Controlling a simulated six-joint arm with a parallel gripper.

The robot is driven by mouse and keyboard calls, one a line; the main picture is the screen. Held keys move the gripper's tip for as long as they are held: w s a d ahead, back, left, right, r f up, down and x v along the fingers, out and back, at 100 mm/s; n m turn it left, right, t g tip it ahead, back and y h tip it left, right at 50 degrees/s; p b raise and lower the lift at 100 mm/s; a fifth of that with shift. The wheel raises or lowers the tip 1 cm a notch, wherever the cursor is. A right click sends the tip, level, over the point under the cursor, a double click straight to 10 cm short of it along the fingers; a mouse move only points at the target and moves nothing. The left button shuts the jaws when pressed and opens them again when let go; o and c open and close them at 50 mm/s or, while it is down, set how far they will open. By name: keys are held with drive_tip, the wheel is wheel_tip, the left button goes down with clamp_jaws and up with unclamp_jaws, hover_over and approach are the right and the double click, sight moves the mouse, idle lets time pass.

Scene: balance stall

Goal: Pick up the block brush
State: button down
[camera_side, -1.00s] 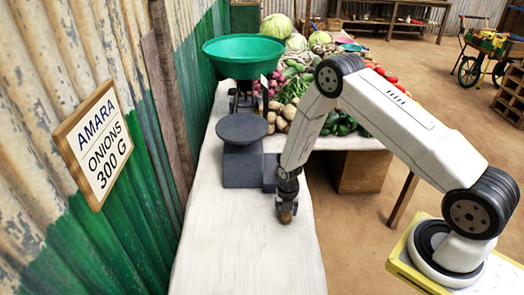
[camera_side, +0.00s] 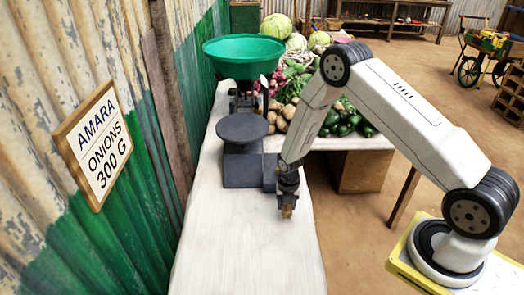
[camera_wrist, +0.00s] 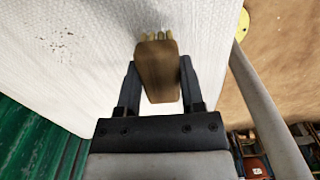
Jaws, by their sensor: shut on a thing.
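The block brush (camera_wrist: 158,72) has a brown wooden back and pale bristles at its far end. In the wrist view it sits between the two dark fingers of my gripper (camera_wrist: 158,85), which is shut on it. In the side view the brush (camera_side: 287,212) is a small brown shape at the tip of my gripper (camera_side: 287,203), over the right part of the white counter (camera_side: 245,250). It appears raised a little above the counter. The fingers partly hide it in the side view.
A balance scale with a green pan (camera_side: 245,50) and a dark round plate (camera_side: 241,127) stands just left of my gripper. Vegetables (camera_side: 345,118) lie behind. A sign (camera_side: 94,142) hangs on the corrugated wall at left.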

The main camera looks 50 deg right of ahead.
drive_tip(key=s+a+r, duration=0.1)
drive_tip(key=s+r, duration=0.9)
drive_tip(key=s, duration=0.4)
drive_tip(key=shift+a, duration=0.35)
drive_tip(key=c, duration=1)
unclamp_jaws()
drive_tip(key=c, duration=0.3)
drive_tip(key=w+a+f, duration=0.1)
drive_tip(key=w+a, duration=0.1)
drive_tip(key=w, duration=0.4)
drive_tip(key=w+a+f, duration=0.2)
drive_tip(key=w, duration=0.5)
drive_tip(key=w+a+f, duration=0.1)
drive_tip(key=w+a, duration=0.1)
drive_tip(key=w, duration=0.5)
drive_tip(key=shift+w+a+f, duration=0.15)
drive_tip(key=shift+w+f, duration=0.05)
drive_tip(key=shift+f, duration=0.1)
drive_tip(key=shift+c, duration=0.2)
